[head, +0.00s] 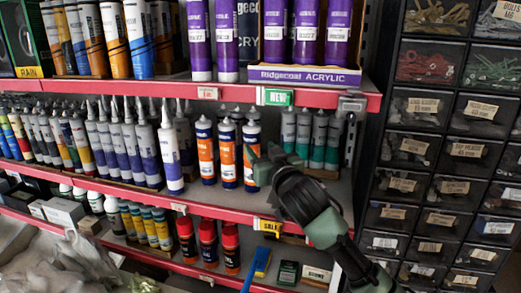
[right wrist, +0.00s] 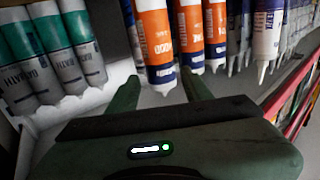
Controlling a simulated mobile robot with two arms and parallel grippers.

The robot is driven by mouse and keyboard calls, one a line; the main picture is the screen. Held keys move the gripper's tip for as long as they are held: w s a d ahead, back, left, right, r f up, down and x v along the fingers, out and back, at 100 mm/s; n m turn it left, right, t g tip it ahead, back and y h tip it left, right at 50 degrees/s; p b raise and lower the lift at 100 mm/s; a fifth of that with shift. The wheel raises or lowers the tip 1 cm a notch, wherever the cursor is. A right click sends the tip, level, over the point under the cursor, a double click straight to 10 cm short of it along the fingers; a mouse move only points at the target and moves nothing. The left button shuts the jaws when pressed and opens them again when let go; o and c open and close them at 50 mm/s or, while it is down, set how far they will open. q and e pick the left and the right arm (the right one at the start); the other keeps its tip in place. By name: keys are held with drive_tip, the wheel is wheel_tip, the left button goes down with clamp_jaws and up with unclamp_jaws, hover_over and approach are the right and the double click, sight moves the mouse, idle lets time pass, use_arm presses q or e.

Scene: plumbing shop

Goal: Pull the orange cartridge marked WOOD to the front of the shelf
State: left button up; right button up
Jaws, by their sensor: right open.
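Three orange, white and blue cartridges stand upright on the middle shelf in the head view: a left one (head: 206,150), a middle one (head: 228,152) and a right one (head: 251,150). My right gripper (head: 262,160) is in front of the right one and partly covers it. In the right wrist view the picture is inverted, and the nearest orange cartridge (right wrist: 156,38) has lettering that seems to read WOOD. The open fingers of my right gripper (right wrist: 160,92) lie either side of its end, with gaps visible. My left gripper is not in view.
Grey-and-green cartridges (head: 304,138) stand to the right, also close in the wrist view (right wrist: 75,50). White-and-purple cartridges (head: 170,155) stand to the left. The red upper shelf edge (head: 330,100) is above my gripper. Drawers (head: 415,145) stand at the right.

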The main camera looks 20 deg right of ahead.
sight(255, 142)
drive_tip(key=shift+w, duration=0.35)
drive_tip(key=w+p, duration=0.2)
drive_tip(key=w, duration=0.4)
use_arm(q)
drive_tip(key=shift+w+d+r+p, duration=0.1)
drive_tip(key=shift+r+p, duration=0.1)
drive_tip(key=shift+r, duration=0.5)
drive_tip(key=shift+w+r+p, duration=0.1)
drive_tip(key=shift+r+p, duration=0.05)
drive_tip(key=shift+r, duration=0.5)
use_arm(e)
drive_tip(key=shift+w+f, duration=0.15)
drive_tip(key=shift+w, duration=0.6)
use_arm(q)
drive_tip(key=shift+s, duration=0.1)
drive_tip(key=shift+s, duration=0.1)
use_arm(e)
clamp_jaws()
